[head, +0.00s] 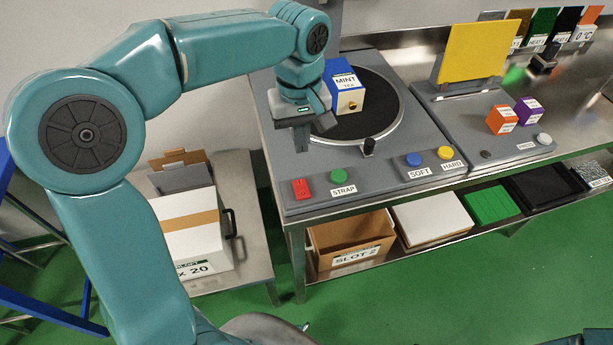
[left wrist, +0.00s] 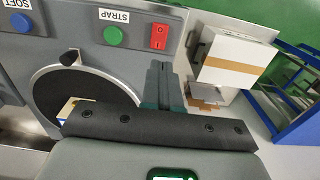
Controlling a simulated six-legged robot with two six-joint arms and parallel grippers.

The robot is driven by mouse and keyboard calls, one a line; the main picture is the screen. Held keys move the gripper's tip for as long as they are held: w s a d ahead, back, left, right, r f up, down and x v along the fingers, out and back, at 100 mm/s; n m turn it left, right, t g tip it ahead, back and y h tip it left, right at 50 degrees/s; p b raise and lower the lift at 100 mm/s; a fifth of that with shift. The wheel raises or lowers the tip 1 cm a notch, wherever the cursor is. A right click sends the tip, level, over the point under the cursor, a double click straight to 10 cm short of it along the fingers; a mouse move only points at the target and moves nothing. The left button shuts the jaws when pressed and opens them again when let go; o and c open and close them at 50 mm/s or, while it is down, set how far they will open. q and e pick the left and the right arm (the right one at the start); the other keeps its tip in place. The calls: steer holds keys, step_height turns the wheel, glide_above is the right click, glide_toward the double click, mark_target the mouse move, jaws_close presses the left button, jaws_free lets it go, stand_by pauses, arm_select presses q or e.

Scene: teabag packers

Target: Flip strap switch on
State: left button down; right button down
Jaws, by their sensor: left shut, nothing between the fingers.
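The red rocker switch (head: 301,188) sits on the front left of the grey strapping machine's panel (head: 375,184), left of a green button (head: 338,177) and the STRAP label. In the left wrist view the red switch (left wrist: 159,36) has white marks; I cannot tell which way it is tipped. My left gripper (head: 302,149) is shut and empty, fingers pointing down above the panel behind the switch, apart from it. Its closed fingers also show in the left wrist view (left wrist: 156,68), below the switch.
A blue MINT box (head: 344,88) stands on the black turntable (head: 385,105), right beside my left gripper. A dark post (head: 368,147) stands at the turntable's front. Blue (head: 413,159) and yellow (head: 445,153) buttons are farther right. A white carton (head: 197,236) stands lower left.

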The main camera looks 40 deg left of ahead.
mark_target(300, 192)
arm_select(q)
steer(key=f, duration=1.2)
steer(key=shift+s+a, duration=0.15)
steer(key=shift+s, duration=0.1)
steer(key=shift+s+f+p, duration=0.1)
steer(key=shift+f+p, duration=0.2)
steer(key=shift+f, duration=0.55)
